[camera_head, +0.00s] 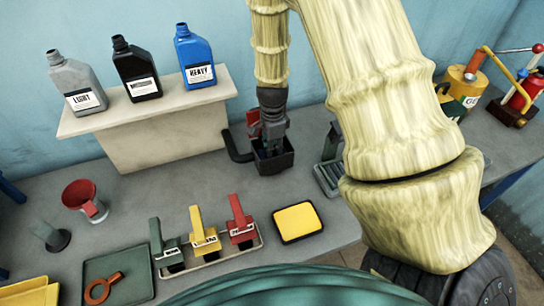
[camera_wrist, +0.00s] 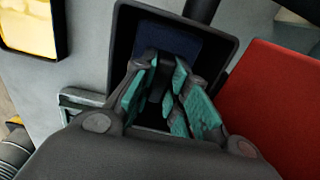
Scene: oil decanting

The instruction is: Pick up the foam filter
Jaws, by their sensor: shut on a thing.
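My gripper (camera_head: 270,148) points down into a small black open-topped box (camera_head: 287,162) at the back of the bench. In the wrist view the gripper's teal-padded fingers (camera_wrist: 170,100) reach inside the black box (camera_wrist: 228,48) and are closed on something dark. A dark blue block (camera_wrist: 175,40), which looks like the foam filter, sits in the box between and beyond the fingers. Its lower part is hidden by the fingers. In the head view the gripper hides the block. I cannot tell whether it is lifted off the box floor.
A red panel (camera_wrist: 275,110) stands close beside the box. A yellow pad in a black frame (camera_head: 298,222) lies in front. Oil bottles (camera_head: 136,75) stand on a shelf (camera_head: 160,125) at left. A rack of coloured handled pieces (camera_head: 205,240) and a red funnel (camera_head: 85,200) are at front left.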

